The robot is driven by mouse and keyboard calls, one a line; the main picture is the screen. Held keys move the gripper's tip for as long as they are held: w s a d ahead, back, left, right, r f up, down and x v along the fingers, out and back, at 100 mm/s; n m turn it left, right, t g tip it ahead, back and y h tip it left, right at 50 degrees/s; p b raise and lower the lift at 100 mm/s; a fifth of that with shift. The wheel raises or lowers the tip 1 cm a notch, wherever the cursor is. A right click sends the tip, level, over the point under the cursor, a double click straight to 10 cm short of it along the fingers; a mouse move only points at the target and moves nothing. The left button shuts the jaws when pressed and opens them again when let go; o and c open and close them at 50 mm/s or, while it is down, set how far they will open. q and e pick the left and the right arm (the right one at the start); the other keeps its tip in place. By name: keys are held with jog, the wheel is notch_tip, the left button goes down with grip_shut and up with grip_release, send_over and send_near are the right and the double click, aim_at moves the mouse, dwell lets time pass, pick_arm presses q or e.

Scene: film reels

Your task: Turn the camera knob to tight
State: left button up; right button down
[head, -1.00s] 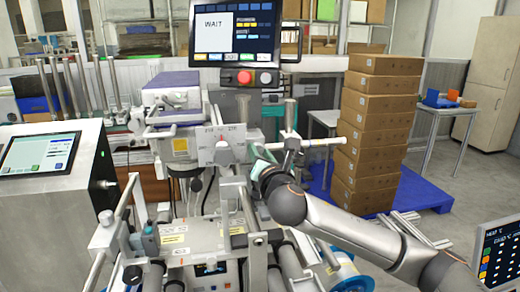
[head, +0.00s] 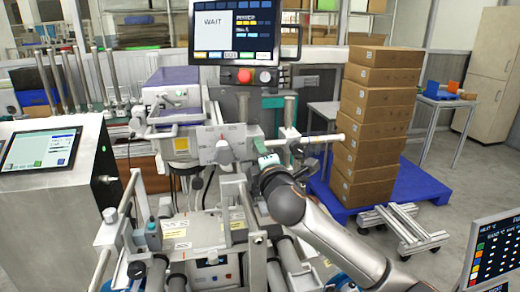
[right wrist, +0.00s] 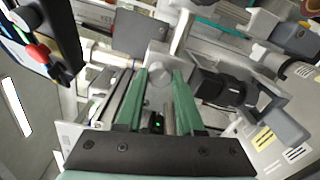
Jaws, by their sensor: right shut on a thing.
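The camera knob (right wrist: 159,73) is a round grey knob. In the right wrist view it sits between the tips of my right gripper's green fingers. My right gripper (right wrist: 160,84) is shut on it, with one finger on each side. In the head view my right gripper (head: 242,152) reaches from the right to the grey bracket with a scale (head: 222,135), below the monitor. There the gripper partly hides the knob, and I cannot read its setting. My left gripper is not in view.
The monitor (head: 233,30) reads WAIT, above a red button (head: 245,76). A horizontal bar (head: 325,139) lies just right of the gripper. Stacked boxes (head: 375,127) stand on a blue pallet (head: 418,184) behind my right arm. A touchscreen (head: 38,149) is at left.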

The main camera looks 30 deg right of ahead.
jog(key=shift+m, duration=0.9)
jog(key=c, duration=0.5)
grip_release()
jog(key=v, duration=1.2)
jog(key=shift+s+b, duration=0.3)
